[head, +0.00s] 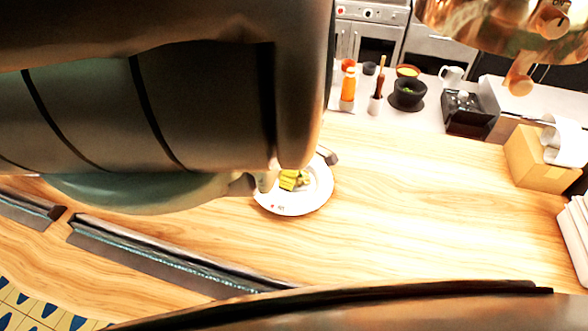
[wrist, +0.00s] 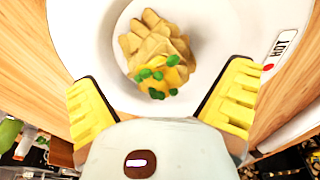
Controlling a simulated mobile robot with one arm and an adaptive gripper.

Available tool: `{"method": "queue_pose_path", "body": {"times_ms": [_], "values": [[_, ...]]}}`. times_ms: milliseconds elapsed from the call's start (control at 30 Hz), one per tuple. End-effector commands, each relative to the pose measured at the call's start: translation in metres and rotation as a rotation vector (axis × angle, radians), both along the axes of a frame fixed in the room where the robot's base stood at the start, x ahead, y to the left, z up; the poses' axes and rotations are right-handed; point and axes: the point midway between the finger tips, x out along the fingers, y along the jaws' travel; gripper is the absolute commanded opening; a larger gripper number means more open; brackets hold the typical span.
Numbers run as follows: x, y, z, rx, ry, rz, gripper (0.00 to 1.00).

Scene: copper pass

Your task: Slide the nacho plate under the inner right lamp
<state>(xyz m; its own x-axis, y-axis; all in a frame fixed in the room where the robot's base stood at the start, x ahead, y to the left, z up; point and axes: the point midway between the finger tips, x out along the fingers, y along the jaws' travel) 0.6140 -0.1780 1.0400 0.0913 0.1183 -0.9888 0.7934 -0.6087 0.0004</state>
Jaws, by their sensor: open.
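The nacho plate (head: 301,204) is white and round and lies on the wooden counter, partly hidden behind my arm in the head view. In the wrist view the plate (wrist: 80,30) holds a heap of chips (wrist: 155,55) with yellow topping and green bits. My gripper (wrist: 162,75) is open, its yellow-padded fingers spread on either side of the near part of the plate. I cannot tell whether they touch it. A white curved edge marked HOT (wrist: 284,43) shows at the right. A copper lamp (head: 490,22) hangs at the upper right in the head view; which lamp it is I cannot tell.
The wooden counter (head: 430,215) is clear to the right of the plate. A cardboard box (head: 535,160) and stacked white dishes (head: 576,235) stand at the far right. An orange bottle (head: 348,85) and a black bowl (head: 408,92) stand behind. A smaller copper piece (head: 520,76) hangs low.

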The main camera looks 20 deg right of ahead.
Motion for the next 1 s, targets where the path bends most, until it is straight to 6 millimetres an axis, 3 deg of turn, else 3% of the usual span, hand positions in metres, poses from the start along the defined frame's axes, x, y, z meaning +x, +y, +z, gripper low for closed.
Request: {"method": "queue_pose_path", "body": {"times_ms": [167,900,1000], "values": [[0.0001,0.0,0.0002,0.0,0.0,0.0,0.98],[0.0001,-0.0001,0.0,0.0,0.0,0.001,0.21],[0.0002,0.0,-0.0002,-0.001,0.0,0.001,0.18]]}}
